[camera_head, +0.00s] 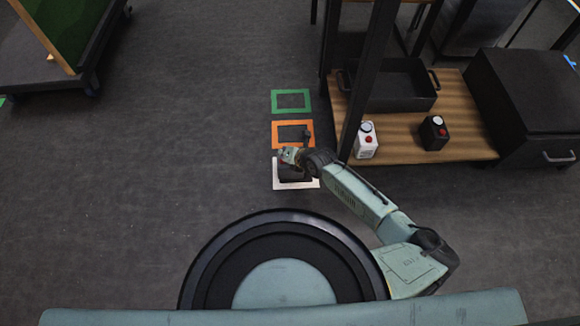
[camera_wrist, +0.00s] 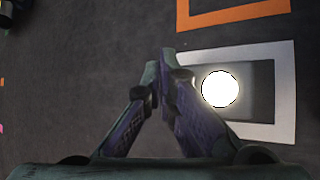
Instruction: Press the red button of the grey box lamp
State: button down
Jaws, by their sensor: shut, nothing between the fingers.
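In the wrist view a round lamp (camera_wrist: 220,89) glows bright white. It seems to sit on a dark grey box (camera_wrist: 263,92) inside the white floor frame (camera_wrist: 284,95). No red button shows on this box; my fingers may cover part of it. In the head view my gripper (camera_head: 288,154) is over the far edge of the white frame (camera_head: 290,186), and the box is hard to make out there. My gripper also shows in the wrist view (camera_wrist: 160,65), fingers together, pointing just left of the lamp, with nothing held.
An orange frame (camera_head: 278,134) and a green frame (camera_head: 290,92) lie beyond. On the wooden shelf (camera_head: 400,150) stand a white box (camera_head: 364,150) and a black box (camera_head: 431,142), each with a red button, and a black tray (camera_head: 400,98).

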jog(key=shift+f, duration=0.2)
jog(key=shift+f+b, duration=0.25)
jog(key=shift+b, duration=0.35)
jog(key=shift+f+b, duration=0.35)
jog(key=shift+b, duration=0.05)
dwell(0.5)
jog(key=shift+r, duration=0.1)
jog(key=shift+r+p, duration=0.5)
jog(key=shift+r, duration=0.2)
jog(key=shift+r+p, duration=2.1)
jog(key=shift+r, duration=0.9)
